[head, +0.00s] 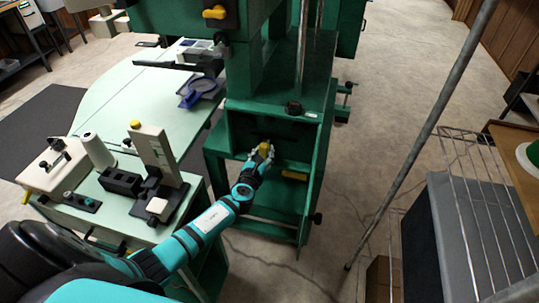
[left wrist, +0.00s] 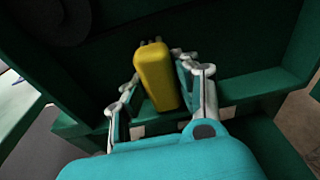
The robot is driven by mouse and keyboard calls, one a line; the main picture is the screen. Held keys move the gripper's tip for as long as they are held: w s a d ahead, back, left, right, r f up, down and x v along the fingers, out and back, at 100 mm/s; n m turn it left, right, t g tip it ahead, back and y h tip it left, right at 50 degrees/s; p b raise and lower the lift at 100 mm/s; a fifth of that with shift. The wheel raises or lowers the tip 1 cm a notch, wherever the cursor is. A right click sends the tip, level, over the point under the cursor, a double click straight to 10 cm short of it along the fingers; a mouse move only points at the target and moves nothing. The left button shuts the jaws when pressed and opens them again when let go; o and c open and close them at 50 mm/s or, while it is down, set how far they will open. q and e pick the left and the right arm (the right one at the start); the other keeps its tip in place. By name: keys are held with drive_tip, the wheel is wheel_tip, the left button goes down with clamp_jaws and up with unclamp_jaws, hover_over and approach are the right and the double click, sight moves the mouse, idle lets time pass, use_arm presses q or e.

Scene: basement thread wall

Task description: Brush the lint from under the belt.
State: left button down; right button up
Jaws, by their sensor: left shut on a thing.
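My left gripper (head: 262,155) reaches into an open compartment of the green machine (head: 236,145). It is shut on a yellow-handled brush (head: 265,148). In the left wrist view the yellow handle (left wrist: 155,75) stands between the two fingers of the gripper (left wrist: 160,95), with short dark tips at its far end. A dark round shape (left wrist: 62,18) shows at the upper left of the wrist view; I cannot tell if it is a pulley. The belt and any lint cannot be made out in the dark compartment. My right gripper is not in view.
A pale green table (head: 110,110) with a sewing device, thread cone (head: 97,150) and blue clamp-like item (head: 197,92) stands left. Another yellow piece (head: 294,175) sits in the compartment's right side.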

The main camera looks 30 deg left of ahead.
sight(255, 145)
use_arm(q)
drive_tip(key=shift+s+a, duration=0.25)
drive_tip(key=shift+a, duration=0.75)
drive_tip(key=shift+s+a, duration=0.2)
drive_tip(key=shift+a, duration=0.8)
drive_tip(key=shift+d, duration=0.1)
drive_tip(key=f+v, duration=0.1)
drive_tip(key=v, duration=0.5)
drive_tip(key=shift+p, duration=0.4)
drive_tip(key=shift+s+r, duration=0.1)
drive_tip(key=shift+s, duration=0.05)
drive_tip(key=v, duration=0.2)
drive_tip(key=shift+s+d, duration=0.15)
drive_tip(key=shift+s, duration=0.25)
